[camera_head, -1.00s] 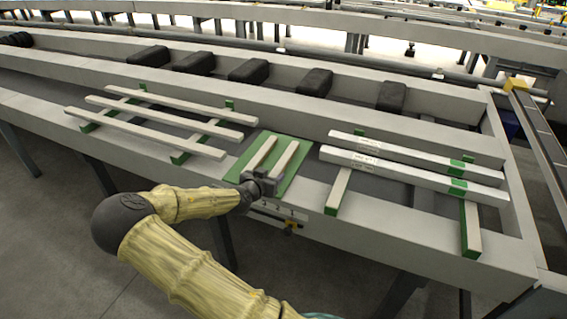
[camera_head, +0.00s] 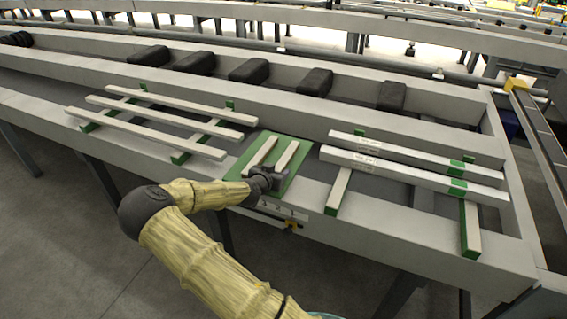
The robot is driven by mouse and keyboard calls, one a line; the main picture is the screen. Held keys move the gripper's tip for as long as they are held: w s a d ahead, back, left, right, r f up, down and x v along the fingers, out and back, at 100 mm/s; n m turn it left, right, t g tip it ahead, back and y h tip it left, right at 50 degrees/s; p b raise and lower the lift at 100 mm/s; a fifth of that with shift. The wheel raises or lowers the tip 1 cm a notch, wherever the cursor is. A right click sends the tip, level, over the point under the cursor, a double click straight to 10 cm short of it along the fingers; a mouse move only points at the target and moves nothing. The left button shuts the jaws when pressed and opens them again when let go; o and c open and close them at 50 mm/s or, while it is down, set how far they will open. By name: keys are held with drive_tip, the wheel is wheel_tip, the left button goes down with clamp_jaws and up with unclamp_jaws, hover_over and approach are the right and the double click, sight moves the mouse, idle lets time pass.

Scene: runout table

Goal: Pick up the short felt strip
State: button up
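Two short pale strips lie side by side on a green mat (camera_head: 302,150) in the middle of the long grey table. The left short strip (camera_head: 262,151) and the right short strip (camera_head: 287,154) look much alike, and I cannot tell from the picture which is felt. My gripper (camera_head: 278,181) is over the near part of the mat, at the near end of the right strip, and hides part of the mat and perhaps the strip's end. It is too small and dark to show whether the fingers are open or shut, or whether they touch the strip.
Several long pale bars (camera_head: 170,105) rest on green-ended supports at left. Two long bars with labels (camera_head: 415,168) rest on supports (camera_head: 471,228) at right. Black blocks (camera_head: 248,70) sit in the channel behind. The table's front rail (camera_head: 390,235) runs below my gripper.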

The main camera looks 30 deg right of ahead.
drive_tip(key=c, duration=1)
drive_tip(key=shift+r, duration=0.1)
wheel_tip(320, 180, up, 10)
drive_tip(key=shift+f, duration=0.1)
idle(0.3)
